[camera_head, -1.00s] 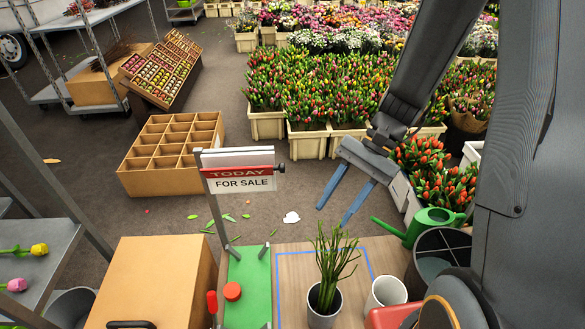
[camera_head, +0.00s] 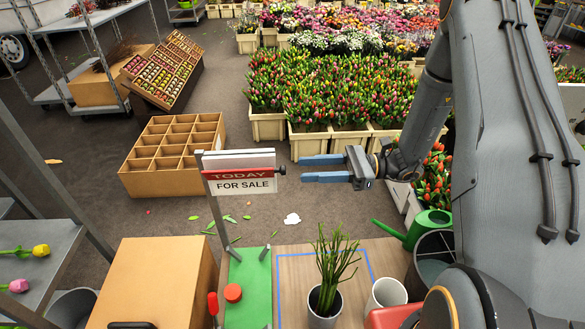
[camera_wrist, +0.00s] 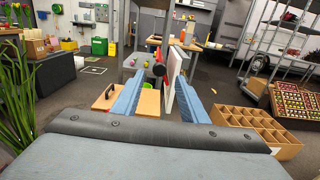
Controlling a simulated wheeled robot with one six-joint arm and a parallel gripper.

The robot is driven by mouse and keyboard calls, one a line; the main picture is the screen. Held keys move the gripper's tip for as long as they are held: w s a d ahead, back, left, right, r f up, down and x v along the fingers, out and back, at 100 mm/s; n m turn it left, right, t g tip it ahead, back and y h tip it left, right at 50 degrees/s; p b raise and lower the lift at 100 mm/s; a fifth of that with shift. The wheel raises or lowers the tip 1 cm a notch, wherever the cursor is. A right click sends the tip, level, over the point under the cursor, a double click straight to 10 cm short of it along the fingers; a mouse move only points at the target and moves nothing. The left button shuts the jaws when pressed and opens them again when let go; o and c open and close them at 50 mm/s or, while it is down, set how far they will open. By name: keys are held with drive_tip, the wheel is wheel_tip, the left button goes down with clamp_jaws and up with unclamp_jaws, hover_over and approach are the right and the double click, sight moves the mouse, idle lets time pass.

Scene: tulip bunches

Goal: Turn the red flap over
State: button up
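The red flap (camera_head: 236,174) reads TODAY and lies across a white sign panel (camera_head: 246,187) that reads FOR SALE. A dark knob (camera_head: 281,169) sticks out at its right edge. In the wrist view the sign (camera_wrist: 172,76) shows nearly edge-on, with the dark knob (camera_wrist: 158,69) at its side. My gripper (camera_head: 303,168) is open and empty to the right of the knob, with its fingers pointing left at about knob height. In the wrist view the knob appears between the open fingertips (camera_wrist: 160,74), with a gap in the head view.
The sign post (camera_head: 208,205) stands by a green board (camera_head: 247,290) with a red button (camera_head: 233,293). Below my gripper stand a cup of green stems (camera_head: 325,298), a white cup (camera_head: 387,293) and a green watering can (camera_head: 425,226). A cardboard box (camera_head: 160,280) is at left.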

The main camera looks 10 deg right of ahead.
drive_tip(key=a+p, duration=0.1)
drive_tip(key=a, duration=0.3)
drive_tip(key=shift+a, duration=0.3)
clamp_jaws()
drive_tip(key=shift+a, duration=0.1)
